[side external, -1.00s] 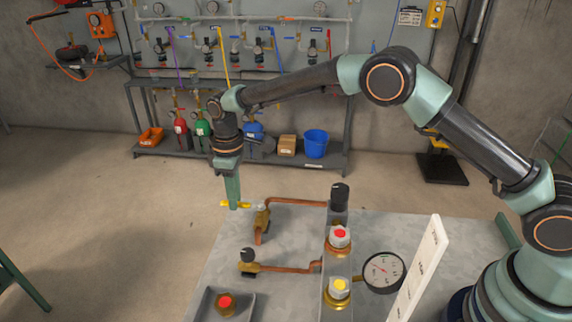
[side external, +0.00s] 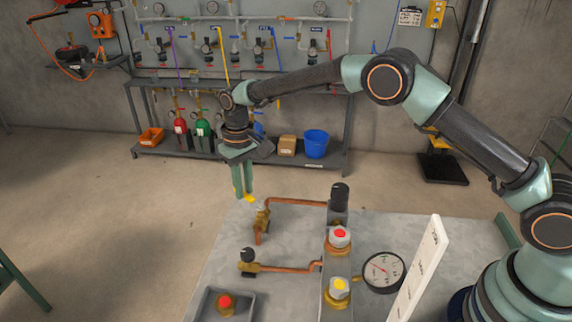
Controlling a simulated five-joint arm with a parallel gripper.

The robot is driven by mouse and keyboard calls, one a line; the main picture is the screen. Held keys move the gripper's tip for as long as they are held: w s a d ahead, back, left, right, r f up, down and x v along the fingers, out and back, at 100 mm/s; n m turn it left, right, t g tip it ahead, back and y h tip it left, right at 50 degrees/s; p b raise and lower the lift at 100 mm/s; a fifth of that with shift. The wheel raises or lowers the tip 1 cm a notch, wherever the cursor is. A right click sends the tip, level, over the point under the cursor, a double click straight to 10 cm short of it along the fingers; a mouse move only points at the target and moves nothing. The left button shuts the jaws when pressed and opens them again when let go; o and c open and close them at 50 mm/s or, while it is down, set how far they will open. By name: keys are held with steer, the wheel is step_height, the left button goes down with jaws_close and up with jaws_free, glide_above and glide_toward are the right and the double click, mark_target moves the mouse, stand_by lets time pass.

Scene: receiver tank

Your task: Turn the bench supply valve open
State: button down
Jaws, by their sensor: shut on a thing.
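The bench supply valve has a brass body (side external: 262,216) at the far left of the bench, on the copper pipe. Its yellow handle (side external: 249,198) shows at my fingertips, running at a slant. My gripper (side external: 243,192) points down from above and is shut on the yellow handle, with its two green fingers side by side. The fingers hide the middle of the handle. The exact angle of the handle against the pipe is hard to tell.
The grey bench (side external: 290,225) carries copper pipes, a black-knobbed valve (side external: 248,262), a pressure gauge (side external: 383,271), red and yellow-topped fittings and a white upright panel (side external: 418,268). A small tray (side external: 250,312) stands at the front left. The shelf with cylinders is well behind.

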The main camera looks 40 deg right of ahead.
steer(key=d+m, duration=0.1)
steer(key=m, duration=0.1)
steer(key=d+m, duration=0.2)
steer(key=m, duration=0.1)
steer(key=shift+r+m, duration=0.1)
steer(key=shift+m, duration=0.2)
steer(key=shift+s+d+m, duration=0.35)
steer(key=shift+d+m, duration=0.2)
steer(key=shift+m, duration=0.7)
steer(key=shift+s+d+m, duration=0.35)
steer(key=shift+d+m, duration=0.2)
steer(key=shift+m, duration=0.7)
steer(key=c, duration=0.8)
jaws_free()
steer(key=shift+s, duration=0.1)
step_height(320, 180, up, 12)
steer(key=shift+r, duration=0.1)
